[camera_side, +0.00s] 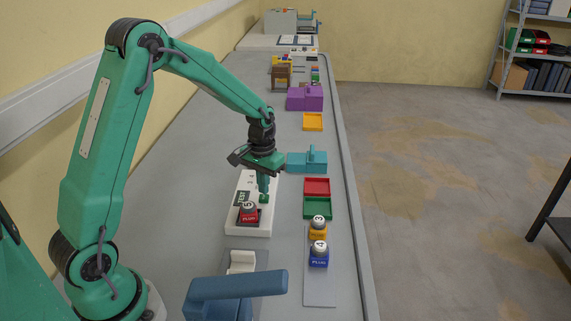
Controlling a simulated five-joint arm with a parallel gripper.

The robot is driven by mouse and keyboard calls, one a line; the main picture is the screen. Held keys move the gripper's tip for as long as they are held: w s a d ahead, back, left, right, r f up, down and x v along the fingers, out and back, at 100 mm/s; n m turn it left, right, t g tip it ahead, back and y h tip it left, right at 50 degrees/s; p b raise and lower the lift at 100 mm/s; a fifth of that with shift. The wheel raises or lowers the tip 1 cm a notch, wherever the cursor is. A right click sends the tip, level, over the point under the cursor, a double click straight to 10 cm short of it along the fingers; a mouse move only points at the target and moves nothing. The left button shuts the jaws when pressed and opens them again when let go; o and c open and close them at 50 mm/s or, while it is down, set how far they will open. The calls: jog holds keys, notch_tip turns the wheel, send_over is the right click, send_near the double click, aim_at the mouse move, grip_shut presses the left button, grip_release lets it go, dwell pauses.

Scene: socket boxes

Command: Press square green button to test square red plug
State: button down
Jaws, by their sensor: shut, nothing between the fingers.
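The square red plug (249,214) sits on a white test box (243,231) in the middle of the bench. The small green button (264,199) is on the same box, just behind and right of the plug. My gripper (263,188) is shut and empty, pointing down with its tips right above or on the button. I cannot tell whether they touch it. The fingers hide part of the box behind the button.
A yellow plug (318,231) and a blue plug (319,258) stand on a grey plate to the right. Red (317,187) and green (318,208) trays lie behind them. A teal fixture (307,161) is beyond. A blue handle (238,284) rises in front.

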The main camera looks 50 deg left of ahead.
aim_at(264, 197)
jog(key=shift+f, duration=1)
jog(key=shift+r, duration=0.1)
dwell(0.3)
jog(key=shift+r, duration=2.4)
